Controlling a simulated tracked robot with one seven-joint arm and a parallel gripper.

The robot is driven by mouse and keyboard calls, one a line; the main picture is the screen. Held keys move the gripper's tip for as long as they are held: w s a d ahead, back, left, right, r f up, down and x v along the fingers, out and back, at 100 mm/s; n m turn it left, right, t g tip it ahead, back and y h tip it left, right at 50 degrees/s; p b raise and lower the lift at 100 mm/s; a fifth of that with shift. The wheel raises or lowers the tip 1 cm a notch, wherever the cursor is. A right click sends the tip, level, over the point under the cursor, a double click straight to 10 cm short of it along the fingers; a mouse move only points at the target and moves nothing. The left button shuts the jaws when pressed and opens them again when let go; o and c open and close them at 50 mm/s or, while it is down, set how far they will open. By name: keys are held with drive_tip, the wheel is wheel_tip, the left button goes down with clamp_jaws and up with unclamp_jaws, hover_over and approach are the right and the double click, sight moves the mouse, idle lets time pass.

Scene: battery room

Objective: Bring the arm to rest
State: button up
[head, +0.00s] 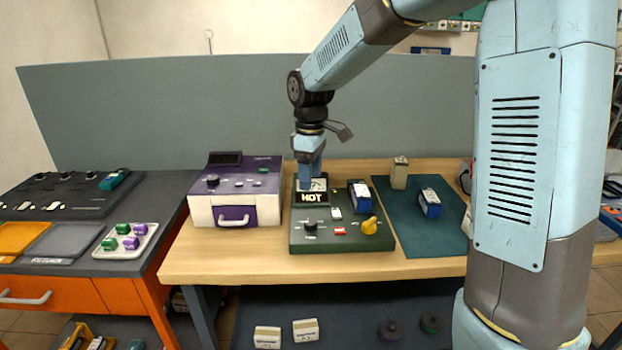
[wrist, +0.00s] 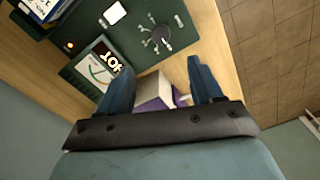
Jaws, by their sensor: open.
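My arm is bent, reaching out over the wooden bench.
The green panel (head: 335,243) carries a yellow knob (head: 370,226) and a blue block (head: 360,197). The purple and white box (head: 236,193) stands left. A teal mat (head: 410,240) on the right holds another blue block (head: 430,203) and a beige block (head: 399,172). A grey partition (head: 180,110) stands behind.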

drive_tip(key=s+d+r+m+t, duration=0.3)
drive_tip(key=s+d+r+m, duration=0.3)
drive_tip(key=s+d+r, duration=0.4)
drive_tip(key=s+d+m+t, duration=0.1)
drive_tip(key=s+d+m, duration=0.2)
drive_tip(key=s, duration=0.5)
drive_tip(key=s+d+m+t, duration=0.1)
drive_tip(key=s+d+m, duration=0.3)
drive_tip(key=s, duration=0.3)
drive_tip(key=shift+s+d+r+t, duration=0.25)
drive_tip(key=shift+s+d+t, duration=0.1)
drive_tip(key=shift+d, duration=0.55)
